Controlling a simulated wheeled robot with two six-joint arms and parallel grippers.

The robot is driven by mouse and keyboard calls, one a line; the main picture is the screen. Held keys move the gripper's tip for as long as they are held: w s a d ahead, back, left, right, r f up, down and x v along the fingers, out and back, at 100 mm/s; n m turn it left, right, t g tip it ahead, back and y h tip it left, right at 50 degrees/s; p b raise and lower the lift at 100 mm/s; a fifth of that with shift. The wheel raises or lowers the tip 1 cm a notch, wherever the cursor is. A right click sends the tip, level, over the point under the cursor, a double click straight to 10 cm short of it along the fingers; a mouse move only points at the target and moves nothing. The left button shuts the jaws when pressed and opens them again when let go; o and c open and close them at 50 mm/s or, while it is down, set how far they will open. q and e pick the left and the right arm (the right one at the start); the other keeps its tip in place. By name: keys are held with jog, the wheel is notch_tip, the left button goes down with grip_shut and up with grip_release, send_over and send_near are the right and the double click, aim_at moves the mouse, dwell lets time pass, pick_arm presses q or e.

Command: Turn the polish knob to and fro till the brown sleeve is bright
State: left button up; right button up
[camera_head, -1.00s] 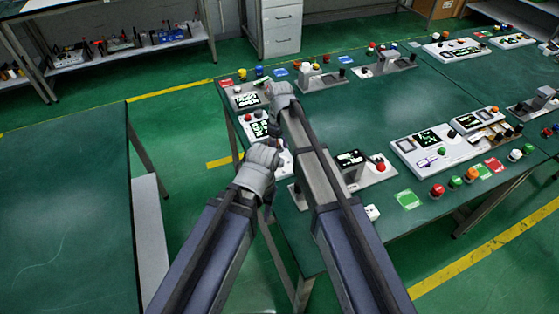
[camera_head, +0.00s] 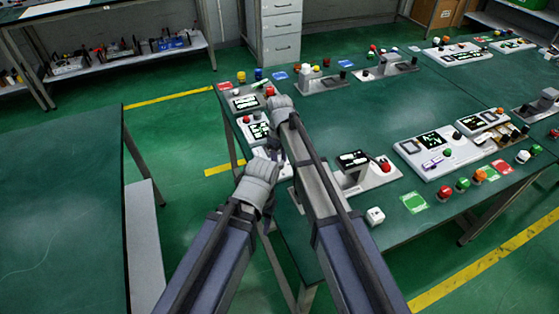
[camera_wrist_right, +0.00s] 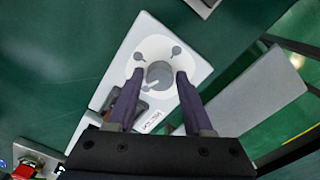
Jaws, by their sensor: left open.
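In the right wrist view, the grey round polish knob (camera_wrist_right: 159,74) stands on a white panel (camera_wrist_right: 180,40) with a pale dial. The two dark fingers of my right gripper (camera_wrist_right: 159,76) lie one on each side of the knob, with a visible gap to it. A brownish piece, perhaps the sleeve (camera_wrist_right: 140,105), shows in a recess below the knob, partly behind the left finger. In the head view, my right gripper (camera_head: 282,108) is above the main table's left side. My left gripper (camera_head: 258,182) is lower, near that table's left edge; its fingertips are hard to see.
Other panels, such as a white one with a screen (camera_head: 440,145), stand on the main green table (camera_head: 400,100). A red button (camera_wrist_right: 25,168) shows in the wrist view. Another bench (camera_head: 60,210) is at left, with floor between.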

grip_shut()
dwell(0.4)
jog(key=m, duration=0.6)
jog(key=shift+m, duration=0.4)
jog(key=m, duration=0.5)
jog(key=shift+m, duration=0.4)
jog(key=shift+o, duration=2)
grip_release()
